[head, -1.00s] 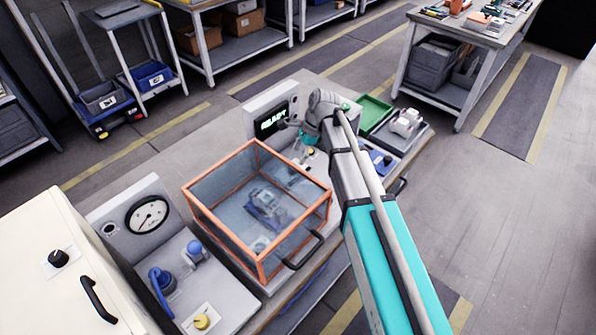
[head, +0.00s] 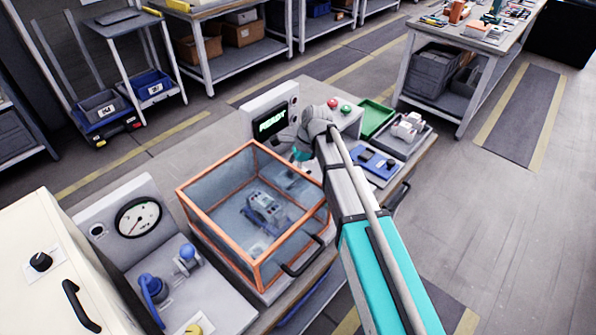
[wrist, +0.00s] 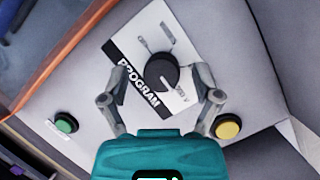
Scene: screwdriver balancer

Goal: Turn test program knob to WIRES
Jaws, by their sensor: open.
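The test program knob (wrist: 160,72) is a round black knob on a white plate marked PROGRAM (wrist: 139,88) in the wrist view. Its pale pointer line faces the lower right, toward a mark that looks like 200 V. Other marks above the knob are too small to read. My gripper (wrist: 161,70) is open, with one finger on each side of the knob and visible gaps between. I cannot tell its height over the panel. In the head view my gripper (head: 301,154) is at the console, and my arm hides the knob.
A green button (wrist: 66,123) and a yellow button (wrist: 228,127) flank the knob. The console display (head: 271,121) reads READY. An orange-framed clear box (head: 254,212) stands close to the left of my arm. A green tray (head: 377,117) lies behind on the right.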

